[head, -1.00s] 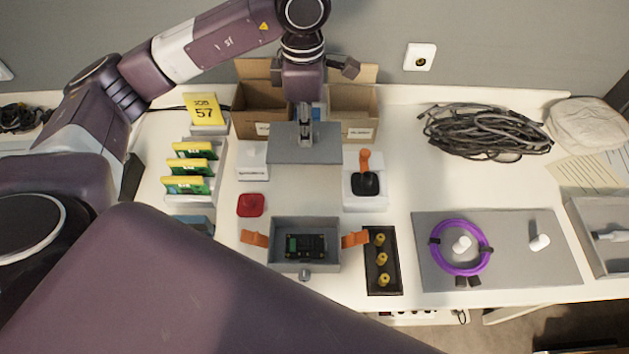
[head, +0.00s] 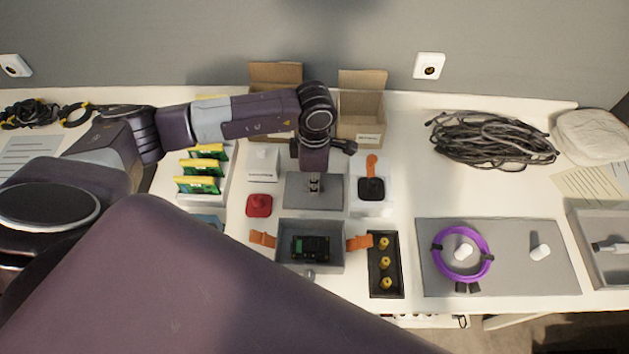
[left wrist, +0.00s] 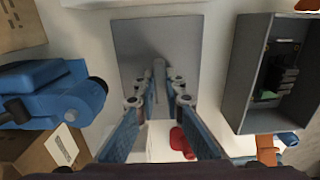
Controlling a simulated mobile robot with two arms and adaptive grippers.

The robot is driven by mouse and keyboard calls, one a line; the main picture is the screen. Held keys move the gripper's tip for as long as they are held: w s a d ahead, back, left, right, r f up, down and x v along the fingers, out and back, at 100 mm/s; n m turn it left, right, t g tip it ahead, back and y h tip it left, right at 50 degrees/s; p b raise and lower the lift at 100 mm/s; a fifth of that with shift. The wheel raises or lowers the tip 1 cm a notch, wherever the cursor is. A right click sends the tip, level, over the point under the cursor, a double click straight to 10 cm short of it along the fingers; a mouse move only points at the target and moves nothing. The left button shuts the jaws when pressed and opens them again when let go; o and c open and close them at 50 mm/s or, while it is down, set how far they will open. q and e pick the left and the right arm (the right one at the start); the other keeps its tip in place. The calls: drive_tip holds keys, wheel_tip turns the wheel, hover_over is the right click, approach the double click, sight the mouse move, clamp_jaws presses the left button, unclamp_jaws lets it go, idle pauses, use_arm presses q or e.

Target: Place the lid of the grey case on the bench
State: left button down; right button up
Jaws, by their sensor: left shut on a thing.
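The lid (head: 331,196) is a flat grey plate with a thin upright grip in its middle. It lies level just behind the grey case, and it fills the upper middle of the left wrist view (left wrist: 188,42). My left gripper (head: 314,187) points down over it, shut on its grip; the fingers also show in the left wrist view (left wrist: 160,88). I cannot tell whether the lid touches the bench (head: 405,190). The open grey case (head: 328,266) holds a dark green circuit board (head: 310,248), with orange straps at both sides. My right gripper is not in view.
A red object (head: 259,205) and a white box (head: 263,163) stand left of the lid. A white stand with an orange-handled black tool (head: 371,187) is close on its right. Cartons (head: 361,118) stand behind. A black tray (head: 386,283) sits right of the case.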

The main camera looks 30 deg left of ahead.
use_arm(q)
drive_tip(key=shift+f, duration=0.1)
drive_tip(key=shift+f, duration=0.15)
drive_tip(key=c, duration=2)
unclamp_jaws()
drive_tip(key=shift+r, duration=0.3)
drive_tip(key=shift+r+b, duration=1.25)
drive_tip(key=shift+r, duration=4.75)
